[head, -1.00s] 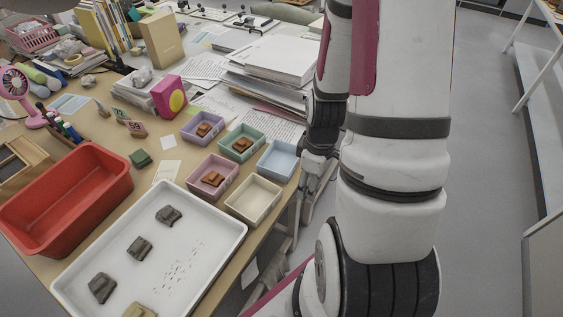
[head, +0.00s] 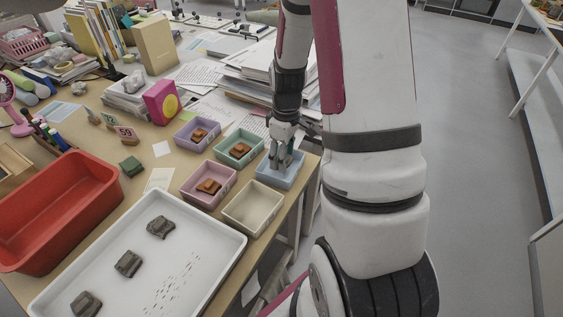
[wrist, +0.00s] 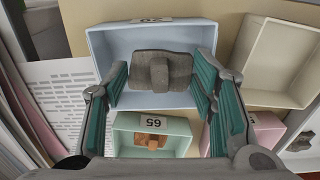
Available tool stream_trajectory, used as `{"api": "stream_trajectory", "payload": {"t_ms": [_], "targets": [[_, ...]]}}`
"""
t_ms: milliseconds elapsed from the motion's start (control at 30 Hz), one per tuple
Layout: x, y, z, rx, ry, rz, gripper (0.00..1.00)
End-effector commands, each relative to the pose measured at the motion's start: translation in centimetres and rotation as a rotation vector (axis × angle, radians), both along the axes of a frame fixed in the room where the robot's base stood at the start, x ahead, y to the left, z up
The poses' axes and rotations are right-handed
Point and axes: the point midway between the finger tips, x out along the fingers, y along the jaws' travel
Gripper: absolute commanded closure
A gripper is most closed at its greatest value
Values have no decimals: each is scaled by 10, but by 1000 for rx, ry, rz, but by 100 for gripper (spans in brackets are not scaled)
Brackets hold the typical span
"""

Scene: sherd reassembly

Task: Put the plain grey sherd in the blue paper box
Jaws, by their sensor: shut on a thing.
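The plain grey sherd (wrist: 160,72) shows in the wrist view, between the teal-padded fingers of my gripper (wrist: 161,80). My gripper is shut on it. The blue paper box (wrist: 104,62) surrounds the sherd in that view, with a numbered label on its far rim. In the head view my gripper (head: 283,160) points down into the blue box (head: 287,184); the sherd is hidden there. Whether the sherd touches the box floor I cannot tell.
Beside the blue box stand a green box (head: 258,155) and a pink box (head: 190,191), each with an orange-brown sherd, and an empty cream box (head: 253,228). A white tray (head: 215,262) holds several grey sherds. Paper stacks (head: 245,88) lie behind.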

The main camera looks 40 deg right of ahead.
Motion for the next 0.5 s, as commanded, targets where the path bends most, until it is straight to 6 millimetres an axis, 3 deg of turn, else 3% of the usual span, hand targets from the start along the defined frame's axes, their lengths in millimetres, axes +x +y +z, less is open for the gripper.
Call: {"api": "stream_trajectory", "payload": {"t_ms": [233, 500], "targets": [[11, -2, -7, 1, 2, -1, 76], [11, -2, -37, 1, 1, -2, 76]]}}
